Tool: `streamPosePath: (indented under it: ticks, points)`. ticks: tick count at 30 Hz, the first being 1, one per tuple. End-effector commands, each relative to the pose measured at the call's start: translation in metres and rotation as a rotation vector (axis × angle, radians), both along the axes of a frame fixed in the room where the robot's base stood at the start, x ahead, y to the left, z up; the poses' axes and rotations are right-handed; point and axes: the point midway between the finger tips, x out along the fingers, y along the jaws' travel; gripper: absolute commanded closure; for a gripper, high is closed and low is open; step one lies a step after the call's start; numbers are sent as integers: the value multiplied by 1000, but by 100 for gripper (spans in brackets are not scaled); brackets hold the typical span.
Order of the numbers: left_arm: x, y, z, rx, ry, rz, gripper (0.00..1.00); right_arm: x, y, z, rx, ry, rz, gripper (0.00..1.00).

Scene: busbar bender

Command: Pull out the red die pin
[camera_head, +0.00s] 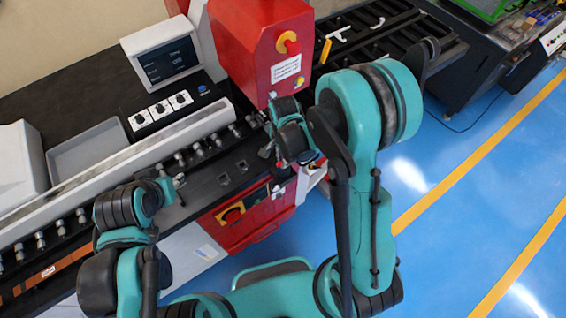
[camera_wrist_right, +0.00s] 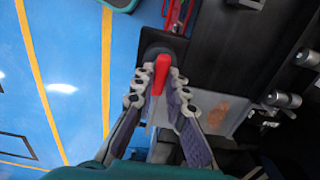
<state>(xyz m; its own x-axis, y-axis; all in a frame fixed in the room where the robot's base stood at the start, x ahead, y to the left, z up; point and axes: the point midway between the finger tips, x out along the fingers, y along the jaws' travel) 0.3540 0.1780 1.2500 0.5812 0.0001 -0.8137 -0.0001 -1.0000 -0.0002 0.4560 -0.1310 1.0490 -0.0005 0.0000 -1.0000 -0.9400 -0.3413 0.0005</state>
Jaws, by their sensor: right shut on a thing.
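The red die pin (camera_wrist_right: 161,72) shows in the right wrist view as a red bar between the fingertips of my right gripper (camera_wrist_right: 158,88). The fingers are shut on it from both sides. A dark rounded part surrounds its far end; whether the pin still sits in it I cannot tell. In the head view my right gripper (camera_head: 272,150) is at the front of the red bender head (camera_head: 262,50), and the pin is hidden there. My left gripper (camera_head: 174,190) is over the machine's front bed, small and partly hidden by its own arm; its fingers are unclear.
The black machine bed with a row of rollers (camera_head: 200,150) runs along the left. A monitor (camera_head: 165,60) and a white button panel (camera_head: 160,110) stand behind it. A red box with a yellow-framed switch (camera_head: 230,213) is below.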

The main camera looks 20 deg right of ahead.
Motion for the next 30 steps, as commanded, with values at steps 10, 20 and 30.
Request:
streamPosePath:
  ticks: [10, 20, 30]
  points:
    - [0, 0, 8, 0, 0, 0, 64, 0, 0, 12, 0, 0, 0, 100]
    - [0, 0, 14, 0, 0, 0, 64, 0, 0, 23, 0, 0, 0, 100]
    - [0, 0, 20, 0, 0, 0, 64, 0, 0, 33, 0, 0, 0, 100]
